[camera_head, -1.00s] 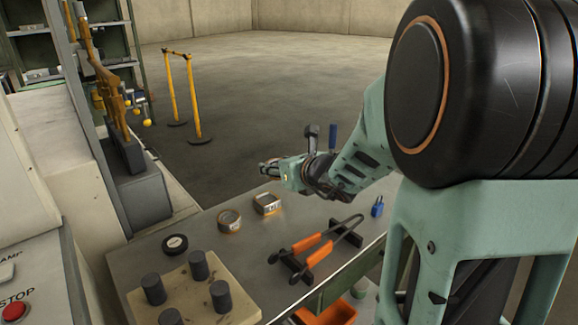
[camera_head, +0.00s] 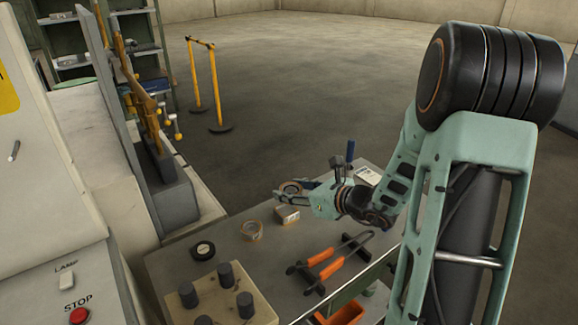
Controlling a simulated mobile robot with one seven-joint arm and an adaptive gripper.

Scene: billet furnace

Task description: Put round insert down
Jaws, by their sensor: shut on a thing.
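My gripper (camera_head: 283,196) is at the end of the green arm, its fingers pointing left. It is shut on a small round, ring-like insert (camera_head: 291,186), partly covered by the fingers. The gripper appears to be above the grey bench (camera_head: 225,283), just behind a square block-like piece (camera_head: 286,214). A second round ring (camera_head: 251,231) sits on the bench to the left of the square piece. The exact height of the held insert over the bench is hard to tell.
Orange-handled tongs (camera_head: 328,264) lie on a rest at right. A machine with a red stop button (camera_head: 79,316) is at left.

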